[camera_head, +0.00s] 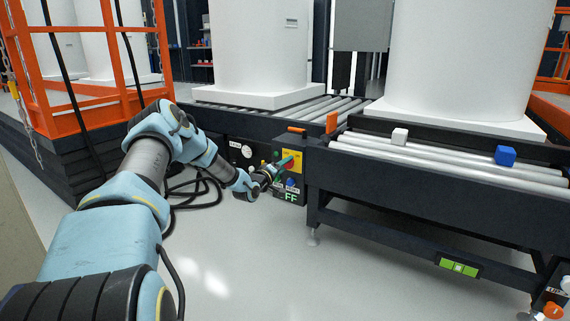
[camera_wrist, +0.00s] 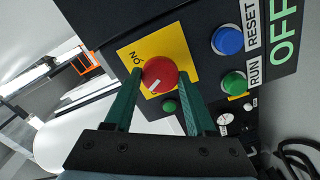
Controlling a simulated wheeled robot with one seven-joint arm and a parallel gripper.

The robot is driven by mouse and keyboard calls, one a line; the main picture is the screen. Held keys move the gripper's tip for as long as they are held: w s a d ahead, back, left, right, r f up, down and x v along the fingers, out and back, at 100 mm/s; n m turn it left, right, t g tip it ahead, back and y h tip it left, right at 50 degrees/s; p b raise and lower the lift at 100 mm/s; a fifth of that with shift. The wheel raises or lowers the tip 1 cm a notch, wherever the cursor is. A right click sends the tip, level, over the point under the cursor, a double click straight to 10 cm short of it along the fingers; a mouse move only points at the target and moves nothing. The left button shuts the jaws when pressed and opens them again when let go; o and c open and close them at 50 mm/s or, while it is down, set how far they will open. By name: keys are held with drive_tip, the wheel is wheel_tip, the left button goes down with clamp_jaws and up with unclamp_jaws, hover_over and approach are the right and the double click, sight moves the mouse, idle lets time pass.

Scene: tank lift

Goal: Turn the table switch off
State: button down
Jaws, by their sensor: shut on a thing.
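The table switch is a red round knob (camera_wrist: 160,71) on a yellow plate (camera_wrist: 189,57), which also shows in the head view (camera_head: 292,155). The plate is on the dark control box at the conveyor table's end. A white line on the knob points toward the lower left in the wrist view; an "ON" label is at the upper left. My gripper (camera_wrist: 161,78) has its green fingers on both sides of the knob and is shut on it. In the head view, my gripper (camera_head: 282,164) reaches the box. Green letters reading OFF (camera_wrist: 285,38) show beside the buttons.
A blue RESET button (camera_wrist: 227,40), a green RUN button (camera_wrist: 234,83) and a small green light (camera_wrist: 170,105) are close to the knob. White tanks (camera_head: 460,55) stand on the roller conveyor. Black cables (camera_head: 190,190) lie on the floor left of the box. The front floor is clear.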

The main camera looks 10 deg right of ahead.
drive_tip(key=shift+n, duration=1.6)
drive_tip(key=shift+f, duration=0.1)
drive_tip(key=shift+c, duration=1.1)
unclamp_jaws()
drive_tip(key=p+v, duration=0.4)
drive_tip(key=v, duration=0.6)
drive_tip(key=shift+s+a, duration=0.3)
